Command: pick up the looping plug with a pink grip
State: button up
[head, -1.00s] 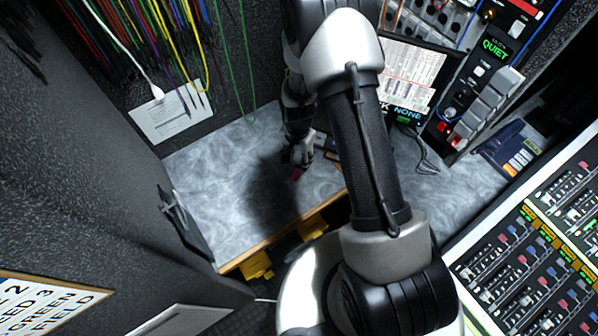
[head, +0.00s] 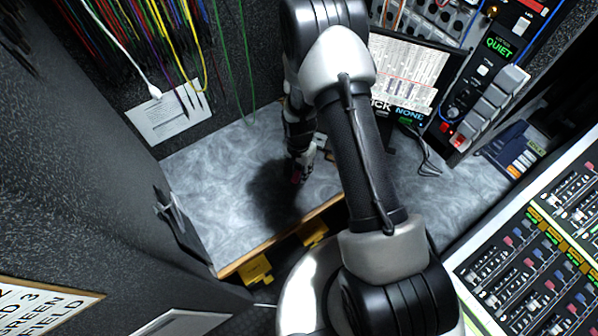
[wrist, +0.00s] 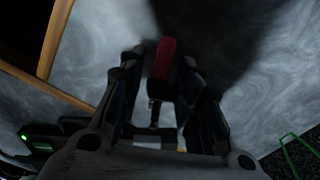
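The looping plug's pink-red grip (wrist: 165,58) shows in the wrist view at the far end of my gripper, with its dark metal shaft (wrist: 154,106) running back between the fingers. In the head view a small bit of the pink grip (head: 296,177) shows at my gripper's tip, and the rest of the plug is hidden. My gripper (wrist: 162,75) is low over the worktop with its fingers apart, one on each side of the plug. Pale worktop shows between the fingers. I see no clear contact with the plug.
The grey worktop (head: 215,185) is clear to the left, with a wooden front edge (head: 275,240). Hanging patch cables (head: 165,45) are at the back left. A monitor (head: 410,75) and button panel (head: 480,105) stand to the right. A small dark item lies just behind my gripper.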

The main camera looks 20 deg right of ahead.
grip_shut()
dwell(0.3)
notch_tip(320, 180, up, 20)
jog(key=p, duration=0.5)
